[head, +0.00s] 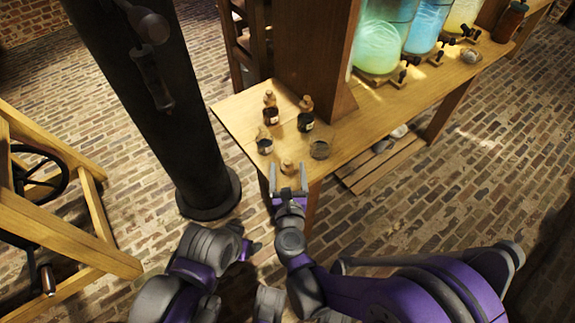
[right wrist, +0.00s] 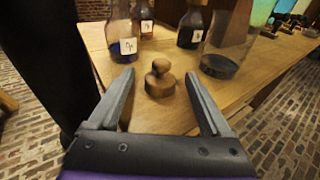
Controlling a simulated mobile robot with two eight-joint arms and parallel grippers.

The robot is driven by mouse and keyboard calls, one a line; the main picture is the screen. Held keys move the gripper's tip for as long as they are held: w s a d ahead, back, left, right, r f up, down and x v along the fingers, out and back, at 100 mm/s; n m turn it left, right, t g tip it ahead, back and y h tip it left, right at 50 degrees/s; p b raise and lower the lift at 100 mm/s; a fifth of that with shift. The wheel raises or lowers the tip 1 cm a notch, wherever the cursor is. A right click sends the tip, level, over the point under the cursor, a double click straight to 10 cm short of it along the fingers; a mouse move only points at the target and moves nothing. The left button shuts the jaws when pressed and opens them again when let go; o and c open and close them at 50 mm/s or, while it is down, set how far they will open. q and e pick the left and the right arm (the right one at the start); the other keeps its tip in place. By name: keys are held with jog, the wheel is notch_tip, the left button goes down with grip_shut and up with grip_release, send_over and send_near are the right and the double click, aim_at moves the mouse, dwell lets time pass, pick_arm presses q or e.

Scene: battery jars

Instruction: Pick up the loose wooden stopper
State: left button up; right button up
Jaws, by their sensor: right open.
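The loose wooden stopper (head: 287,166) stands at the near corner of the wooden table. In the right wrist view the stopper (right wrist: 160,79) is brown, with a round knob on a wider base. My right gripper (head: 288,170) is open at the table's near edge, its fingers pointing at the stopper. In the right wrist view the open fingers (right wrist: 159,80) lie to the left and right of the stopper, with gaps on both sides. Nothing is held. My left arm is folded at the bottom of the head view; I cannot make out its gripper's fingers.
Two small stoppered bottles of dark liquid, an open bottle (head: 265,145) and a glass jar (head: 319,149) stand just behind the stopper. A wooden post (head: 312,50) rises from the table (head: 232,105). Large glowing jars stand farther right. A black column (head: 160,100) is at left.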

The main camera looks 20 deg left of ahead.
grip_shut()
dwell(0.4)
